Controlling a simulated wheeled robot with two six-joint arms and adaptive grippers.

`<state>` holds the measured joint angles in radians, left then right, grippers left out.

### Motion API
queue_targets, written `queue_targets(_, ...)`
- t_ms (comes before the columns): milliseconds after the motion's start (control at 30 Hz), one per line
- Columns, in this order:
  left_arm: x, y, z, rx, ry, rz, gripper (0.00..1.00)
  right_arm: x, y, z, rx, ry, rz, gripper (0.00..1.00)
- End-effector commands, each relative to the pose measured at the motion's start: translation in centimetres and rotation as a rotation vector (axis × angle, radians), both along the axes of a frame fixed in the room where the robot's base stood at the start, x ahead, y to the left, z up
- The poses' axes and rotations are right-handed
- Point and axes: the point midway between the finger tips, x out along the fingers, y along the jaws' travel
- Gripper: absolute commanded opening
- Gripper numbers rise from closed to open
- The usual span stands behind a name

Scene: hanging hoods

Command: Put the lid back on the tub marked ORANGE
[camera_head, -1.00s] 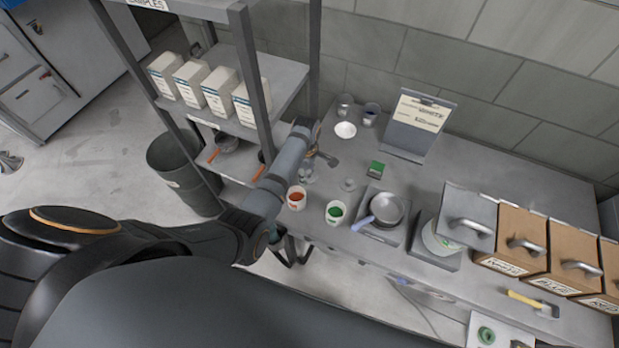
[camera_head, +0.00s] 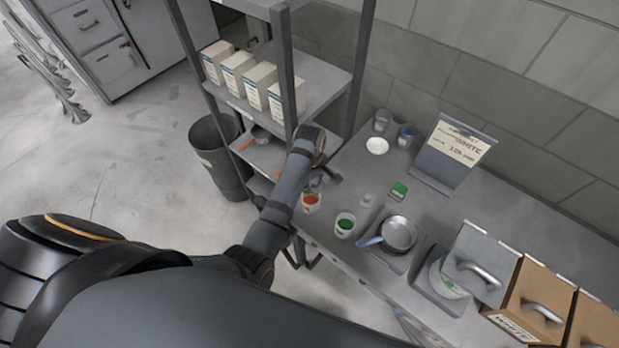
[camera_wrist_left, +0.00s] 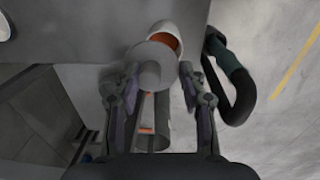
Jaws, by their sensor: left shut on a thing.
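The tub with orange contents (camera_head: 311,203) stands uncovered near the front left edge of the bench; its label is too small to read. It also shows in the wrist view (camera_wrist_left: 165,36) as a white rim around orange. My left gripper (camera_head: 319,182) is just behind this tub. In the wrist view the left gripper (camera_wrist_left: 160,84) is shut on a round grey lid (camera_wrist_left: 149,66), which overlaps part of the tub's opening. I cannot tell whether lid and rim touch. A tub with green contents (camera_head: 345,225) stands to the right, with another lid (camera_head: 367,200) behind it. My right gripper is not in view.
A pan (camera_head: 398,234) on a grey plate is right of the green tub. A green box (camera_head: 399,191), a white dish (camera_head: 377,146) and a sign stand (camera_head: 456,150) are farther back. A shelf post (camera_head: 287,75) stands close to my left arm. A bin (camera_head: 220,160) is on the floor.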

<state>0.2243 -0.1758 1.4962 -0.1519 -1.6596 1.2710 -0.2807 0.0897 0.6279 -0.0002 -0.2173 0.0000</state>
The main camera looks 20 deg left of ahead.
Motion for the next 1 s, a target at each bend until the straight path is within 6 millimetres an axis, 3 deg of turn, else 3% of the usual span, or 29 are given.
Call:
queue_targets(167,-0.1,0.0,-0.1,0.001,0.0,-0.004,0.14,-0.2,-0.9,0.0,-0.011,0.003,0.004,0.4)
queue_targets(433,-0.2,0.0,-2.4,0.001,0.002,-0.004,0.14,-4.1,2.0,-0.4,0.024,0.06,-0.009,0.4)
queue_targets(567,-0.2,0.1,-3.9,0.001,0.002,-0.004,0.14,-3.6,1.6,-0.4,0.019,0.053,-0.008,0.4)
queue_targets(800,-0.1,0.1,-6.0,0.001,0.0,-0.003,0.14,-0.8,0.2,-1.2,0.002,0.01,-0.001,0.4)
queue_targets(1000,-0.1,0.1,-6.4,0.001,-0.001,-0.003,0.14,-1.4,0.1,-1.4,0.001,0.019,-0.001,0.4)
